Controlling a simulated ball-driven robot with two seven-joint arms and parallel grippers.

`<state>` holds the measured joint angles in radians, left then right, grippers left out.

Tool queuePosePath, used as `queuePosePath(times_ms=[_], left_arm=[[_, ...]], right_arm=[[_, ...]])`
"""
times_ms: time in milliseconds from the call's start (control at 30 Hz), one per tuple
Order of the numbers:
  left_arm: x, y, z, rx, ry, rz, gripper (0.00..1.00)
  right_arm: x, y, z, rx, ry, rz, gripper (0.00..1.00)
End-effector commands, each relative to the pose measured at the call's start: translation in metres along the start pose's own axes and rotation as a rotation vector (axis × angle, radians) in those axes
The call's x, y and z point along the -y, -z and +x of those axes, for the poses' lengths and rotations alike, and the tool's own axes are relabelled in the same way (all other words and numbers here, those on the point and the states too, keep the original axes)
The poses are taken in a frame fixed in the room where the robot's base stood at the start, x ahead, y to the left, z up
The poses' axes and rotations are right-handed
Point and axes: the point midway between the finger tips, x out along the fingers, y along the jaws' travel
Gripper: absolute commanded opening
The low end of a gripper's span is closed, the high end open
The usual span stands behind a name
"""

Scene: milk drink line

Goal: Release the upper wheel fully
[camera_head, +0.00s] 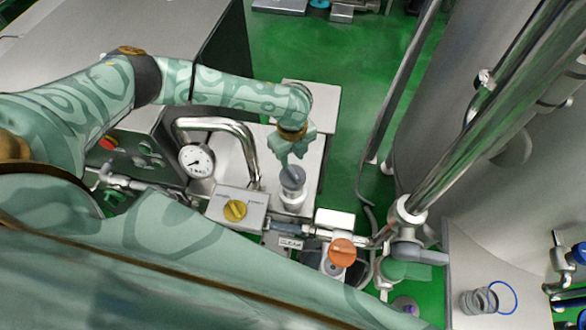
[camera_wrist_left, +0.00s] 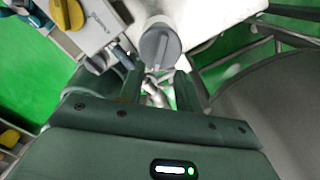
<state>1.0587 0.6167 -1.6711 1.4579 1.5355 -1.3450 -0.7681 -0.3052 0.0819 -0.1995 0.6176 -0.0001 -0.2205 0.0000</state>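A grey round wheel (camera_head: 292,178) with a raised bar across its top sits on a pale cylinder by the steel plate. It also shows in the left wrist view (camera_wrist_left: 160,46), just past my fingertips. My left gripper (camera_head: 289,160) is above this wheel in the head view, pointing down at it. In the left wrist view its two fingers (camera_wrist_left: 158,84) stand apart with no object clearly held between them. I cannot tell whether they touch the wheel. An orange wheel (camera_head: 341,251) sits lower on the pipe line. My right gripper is not in view.
A yellow knob (camera_head: 235,210) on a grey box, a pressure gauge (camera_head: 196,161) and a bent steel pipe (camera_head: 222,124) stand close to the left. A large slanted pipe (camera_head: 480,110) and a tank (camera_head: 450,90) are on the right. Green floor (camera_head: 330,60) is clear behind.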

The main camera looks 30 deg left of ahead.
Motion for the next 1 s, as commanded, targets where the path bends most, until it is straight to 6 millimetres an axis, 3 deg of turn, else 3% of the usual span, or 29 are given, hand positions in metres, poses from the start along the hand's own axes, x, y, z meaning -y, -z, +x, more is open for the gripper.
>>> queuePosePath(times_ms=[100, 300, 700, 833, 1000], left_arm=[[0.0, 0.001, 0.03, -0.001, -0.002, -0.001, 0.34], [0.0, 0.001, 0.058, -0.001, -0.001, -0.001, 0.34], [0.0, 0.001, 0.066, -0.001, 0.001, -0.001, 0.34], [0.0, 0.001, 0.065, -0.001, 0.001, -0.001, 0.0], [0.0, 0.001, 0.065, -0.001, 0.001, -0.002, 0.0]], right_arm=[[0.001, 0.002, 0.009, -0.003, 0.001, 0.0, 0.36], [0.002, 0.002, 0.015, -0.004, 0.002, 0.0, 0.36], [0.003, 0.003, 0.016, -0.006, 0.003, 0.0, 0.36], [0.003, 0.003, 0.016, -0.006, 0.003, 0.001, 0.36], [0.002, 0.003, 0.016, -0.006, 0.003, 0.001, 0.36]])
